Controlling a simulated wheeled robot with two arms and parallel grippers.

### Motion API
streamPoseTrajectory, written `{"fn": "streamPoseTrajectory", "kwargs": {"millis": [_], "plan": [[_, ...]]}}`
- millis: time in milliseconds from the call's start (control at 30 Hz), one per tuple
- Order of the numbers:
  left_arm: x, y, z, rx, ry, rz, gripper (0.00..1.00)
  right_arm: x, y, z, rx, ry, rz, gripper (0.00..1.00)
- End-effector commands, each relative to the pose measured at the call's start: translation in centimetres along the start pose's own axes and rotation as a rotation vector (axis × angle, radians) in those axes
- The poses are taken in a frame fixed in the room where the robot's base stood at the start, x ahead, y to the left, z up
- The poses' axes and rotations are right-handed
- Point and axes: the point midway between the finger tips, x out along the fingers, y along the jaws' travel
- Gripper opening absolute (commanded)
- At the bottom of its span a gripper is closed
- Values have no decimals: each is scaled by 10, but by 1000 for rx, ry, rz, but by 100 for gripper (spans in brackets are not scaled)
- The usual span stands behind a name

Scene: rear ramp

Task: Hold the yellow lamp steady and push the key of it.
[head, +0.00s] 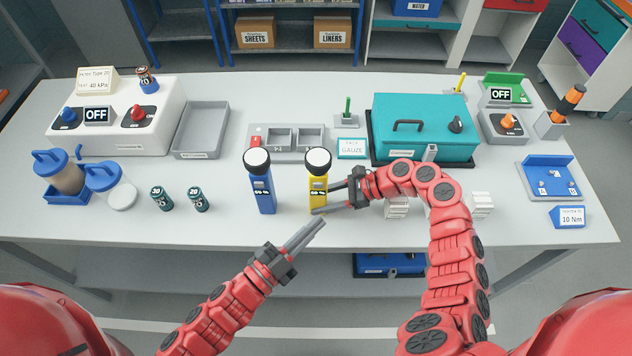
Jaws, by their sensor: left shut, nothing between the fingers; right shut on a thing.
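The yellow lamp (318,189) stands upright near the front of the table, with a round white head and a small dark display on its body. Its key cannot be made out at this size. My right gripper (324,199) comes from the right and is shut on the lamp's body. My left gripper (318,225) is shut and empty, with its fingertips just below and in front of the lamp in the picture. I cannot tell whether the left fingertips touch it.
A blue lamp (262,189) of the same shape stands just left of the yellow one. A grey compartment tray (262,154) lies behind them, and a teal box (424,124) is at the back right. Two batteries (198,199) stand to the left. Small white stacks (397,207) stand to the right.

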Motion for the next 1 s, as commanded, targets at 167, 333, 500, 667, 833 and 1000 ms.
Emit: {"fn": "streamPoseTrajectory", "kwargs": {"millis": [167, 333, 500, 667, 833, 1000], "plan": [[0, 0, 0, 0, 0, 0, 0, 0, 0, 0, 0, -1, 0, 24], [0, 0, 0, 0, 0, 0, 0, 0, 0, 0, 0, -1, 0, 68], [0, 0, 0, 0, 0, 0, 0, 0, 0, 0, 0, -1, 0, 90], [0, 0, 0, 0, 0, 0, 0, 0, 0, 0, 0, 0, 0, 90], [0, 0, 0, 0, 0, 0, 0, -6, -1, 0, 0, 0, -2, 90], [0, 0, 0, 0, 0, 0, 0, -35, -2, 0, -1, 0, -6, 90]]}}
